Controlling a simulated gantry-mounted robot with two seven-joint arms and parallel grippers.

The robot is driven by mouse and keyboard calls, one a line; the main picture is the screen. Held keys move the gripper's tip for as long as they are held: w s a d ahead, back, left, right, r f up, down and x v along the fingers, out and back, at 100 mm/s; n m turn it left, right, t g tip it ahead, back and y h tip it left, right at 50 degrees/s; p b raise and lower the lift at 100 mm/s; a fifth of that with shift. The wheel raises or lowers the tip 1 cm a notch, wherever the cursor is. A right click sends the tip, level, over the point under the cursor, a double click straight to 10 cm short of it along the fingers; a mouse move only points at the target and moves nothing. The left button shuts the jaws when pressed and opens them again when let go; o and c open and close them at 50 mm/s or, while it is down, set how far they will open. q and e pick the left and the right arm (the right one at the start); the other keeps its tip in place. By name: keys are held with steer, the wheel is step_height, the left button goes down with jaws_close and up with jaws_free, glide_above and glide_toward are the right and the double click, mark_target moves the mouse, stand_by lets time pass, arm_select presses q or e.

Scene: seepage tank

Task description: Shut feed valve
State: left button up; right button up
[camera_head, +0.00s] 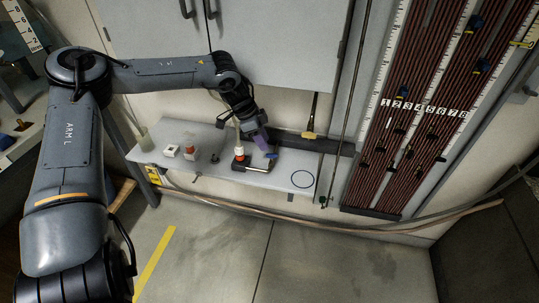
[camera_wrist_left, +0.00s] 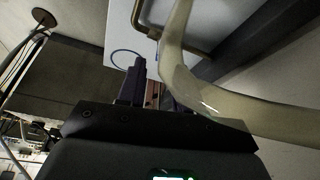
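I cannot tell for sure which fitting is the feed valve. A yellow fitting (camera_head: 308,135) sits on the dark bar behind the bench, at the foot of a thin dark upright. A small green and black fitting (camera_head: 323,200) is low on the long vertical rod. My left gripper (camera_head: 266,146) hangs over the bench, left of the yellow fitting and apart from it. In the left wrist view its dark fingers (camera_wrist_left: 150,92) show a gap with nothing clearly held. A pale tube (camera_wrist_left: 185,80) crosses close in front and partly hides one finger. My right gripper is not in view.
The grey bench (camera_head: 225,172) carries a red and white bottle (camera_head: 239,154), a white block (camera_head: 171,151) and a drawn circle (camera_head: 302,179). A cabinet (camera_head: 280,45) hangs above. A striped tube board (camera_head: 415,110) stands at right. The floor (camera_head: 300,250) in front is clear.

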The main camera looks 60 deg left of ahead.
mark_target(272, 156)
arm_select(q)
steer(key=shift+b+x, duration=1.2)
steer(key=shift+x, duration=1.5)
steer(key=shift+w, duration=0.1)
jaws_close()
